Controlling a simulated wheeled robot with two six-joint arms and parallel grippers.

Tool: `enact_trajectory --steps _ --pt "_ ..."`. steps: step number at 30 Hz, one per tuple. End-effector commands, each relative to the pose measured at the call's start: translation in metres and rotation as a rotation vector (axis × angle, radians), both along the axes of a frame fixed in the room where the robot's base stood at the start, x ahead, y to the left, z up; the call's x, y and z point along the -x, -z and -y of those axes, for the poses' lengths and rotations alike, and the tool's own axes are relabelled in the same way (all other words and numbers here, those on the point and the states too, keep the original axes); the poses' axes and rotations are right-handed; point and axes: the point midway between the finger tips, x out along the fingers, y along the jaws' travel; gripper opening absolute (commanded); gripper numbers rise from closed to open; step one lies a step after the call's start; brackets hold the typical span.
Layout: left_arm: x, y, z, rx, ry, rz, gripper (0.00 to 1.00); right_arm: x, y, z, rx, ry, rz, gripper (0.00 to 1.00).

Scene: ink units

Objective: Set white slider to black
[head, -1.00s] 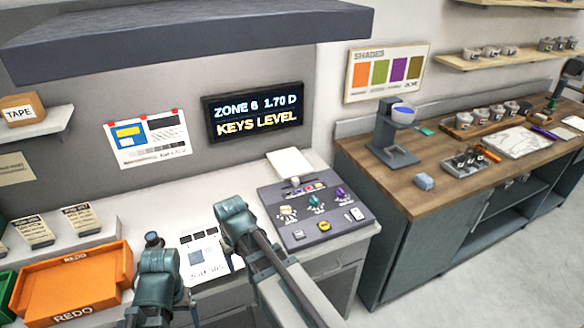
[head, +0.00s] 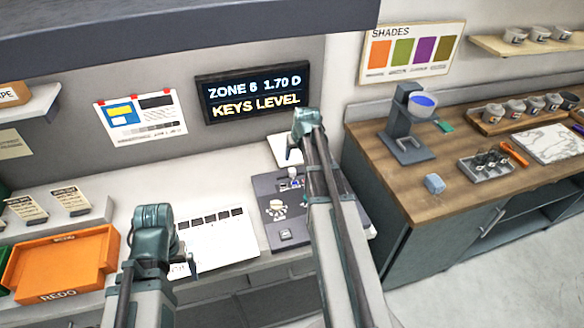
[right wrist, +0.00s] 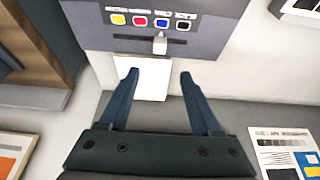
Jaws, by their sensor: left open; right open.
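The dark control panel (head: 262,215) lies on the counter, partly hidden behind my right arm. In the right wrist view its far strip (right wrist: 215,30) has yellow, magenta, blue and black swatches above a dark slot. The white slider (right wrist: 160,42) stands in that slot at the blue swatch, beside the black swatch (right wrist: 184,25). My right gripper (right wrist: 158,77) is open and empty, its fingertips short of the slider and on either side of it. In the head view my right gripper (head: 307,122) is above the panel's back edge. My left gripper (head: 153,218) is open, left of the printed sheet.
A white plate (head: 280,150) lies behind the panel and under my right fingers. A wall display (head: 252,98) reads "ZONE 6 1.70 D KEYS LEVEL". An orange REDO tray (head: 62,268) is at the left. A wooden counter (head: 400,180) stands at the right.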

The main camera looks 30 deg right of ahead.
Motion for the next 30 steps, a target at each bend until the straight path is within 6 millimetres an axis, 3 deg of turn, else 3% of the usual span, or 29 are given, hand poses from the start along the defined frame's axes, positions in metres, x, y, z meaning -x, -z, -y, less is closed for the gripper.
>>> enact_trajectory --steps 8,30 --pt "0.0 0.025 0.0 -0.001 0.005 0.0 0.94 -0.009 0.025 0.002 0.0 0.0 -0.001 0.65" --pt "0.0 0.122 0.0 -0.002 0.008 0.0 0.94 -0.048 0.122 0.011 0.0 -0.001 -0.001 0.65"
